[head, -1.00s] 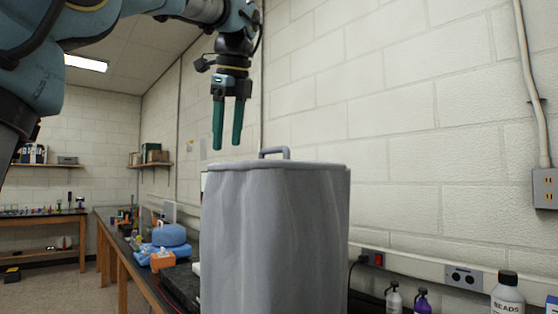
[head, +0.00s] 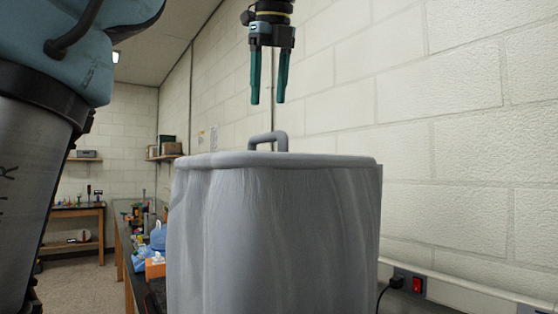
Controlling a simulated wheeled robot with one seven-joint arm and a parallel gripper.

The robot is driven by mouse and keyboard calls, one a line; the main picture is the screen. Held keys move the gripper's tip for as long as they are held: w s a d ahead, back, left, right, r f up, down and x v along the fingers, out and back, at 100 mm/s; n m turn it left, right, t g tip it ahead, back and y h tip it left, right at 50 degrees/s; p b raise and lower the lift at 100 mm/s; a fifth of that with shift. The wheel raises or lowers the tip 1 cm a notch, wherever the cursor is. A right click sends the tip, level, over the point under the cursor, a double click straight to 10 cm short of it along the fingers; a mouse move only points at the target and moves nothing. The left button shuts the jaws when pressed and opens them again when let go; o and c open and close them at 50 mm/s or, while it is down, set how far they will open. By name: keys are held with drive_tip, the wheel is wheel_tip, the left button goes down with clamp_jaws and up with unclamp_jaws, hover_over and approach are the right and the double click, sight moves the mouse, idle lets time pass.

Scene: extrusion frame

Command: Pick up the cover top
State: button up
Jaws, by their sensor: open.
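The cover top (head: 300,160) is a grey lid with a raised loop handle (head: 268,138). It sits on a tall grey draped-looking body (head: 275,235) in the middle of the head view. My gripper (head: 268,102) points straight down above the handle, apart from it. Its two green fingers are open with nothing between them. The far side of the lid is hidden.
A white block wall (head: 450,130) stands close behind and to the right. A power outlet with a red switch (head: 416,286) is low on the right. A bench with an orange box (head: 155,268) and blue items runs back on the left.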

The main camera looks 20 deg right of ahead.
hover_over(267, 139)
wheel_tip(267, 139, down, 5)
drive_tip(key=shift+r, duration=0.15)
drive_tip(key=shift+p+x, duration=0.35)
drive_tip(key=shift+x, duration=2.15)
drive_tip(key=shift+s+d, duration=0.15)
drive_tip(key=shift+c, duration=0.2)
clamp_jaws()
